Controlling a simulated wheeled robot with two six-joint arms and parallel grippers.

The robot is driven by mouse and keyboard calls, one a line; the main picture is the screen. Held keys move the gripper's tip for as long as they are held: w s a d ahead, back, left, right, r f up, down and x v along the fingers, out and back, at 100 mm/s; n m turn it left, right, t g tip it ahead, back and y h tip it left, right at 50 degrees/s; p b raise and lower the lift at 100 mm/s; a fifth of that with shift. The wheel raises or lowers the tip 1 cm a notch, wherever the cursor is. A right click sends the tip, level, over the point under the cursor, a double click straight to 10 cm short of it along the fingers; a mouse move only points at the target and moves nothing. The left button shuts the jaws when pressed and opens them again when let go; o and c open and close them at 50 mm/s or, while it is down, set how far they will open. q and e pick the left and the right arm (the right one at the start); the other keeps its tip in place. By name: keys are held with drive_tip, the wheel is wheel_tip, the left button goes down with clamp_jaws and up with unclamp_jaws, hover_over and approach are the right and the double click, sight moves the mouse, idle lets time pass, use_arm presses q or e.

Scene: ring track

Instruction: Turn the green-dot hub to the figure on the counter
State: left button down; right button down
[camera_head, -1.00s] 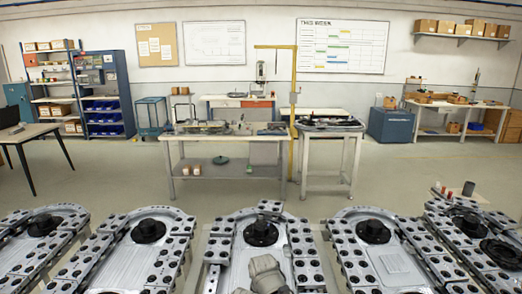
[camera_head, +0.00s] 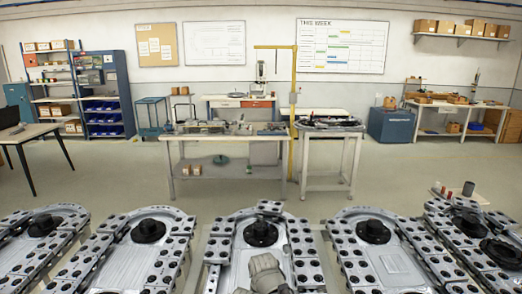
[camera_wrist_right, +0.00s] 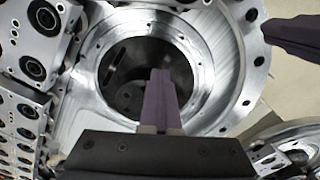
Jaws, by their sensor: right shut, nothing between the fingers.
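Several black hubs stand on the metal track plates in the head view, including the middle hub (camera_head: 261,233), a right hub (camera_head: 373,231) and a left hub (camera_head: 148,230). No green dot and no counter figure can be made out. In the right wrist view my right gripper (camera_wrist_right: 161,76) is shut and empty. Its purple fingers reach over a round metal ring (camera_wrist_right: 217,101) with a dark recess inside. I cannot tell whether they touch anything. My left gripper cannot be identified.
A purple bar (camera_wrist_right: 292,38) enters from the right of the wrist view; I cannot tell what it is. Perforated blocks (camera_wrist_right: 25,108) lie left of the ring. In the head view, a workbench (camera_head: 226,137) stands beyond open floor (camera_head: 125,185).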

drive_tip(key=shift+w+d, duration=0.2)
drive_tip(key=shift+d, duration=0.25)
drive_tip(key=shift+w+d, duration=0.2)
drive_tip(key=shift+d, duration=0.25)
drive_tip(key=shift+w+d, duration=0.2)
drive_tip(key=shift+d, duration=0.1)
drive_tip(key=shift+w+d, duration=0.2)
drive_tip(key=shift+d, duration=0.05)
drive_tip(key=shift+w+d, duration=0.25)
drive_tip(key=shift+w, duration=0.1)
idle(0.4)
drive_tip(key=shift+d, duration=0.15)
drive_tip(key=shift+s+d, duration=0.2)
drive_tip(key=shift+s, duration=0.05)
drive_tip(key=shift+r, duration=0.1)
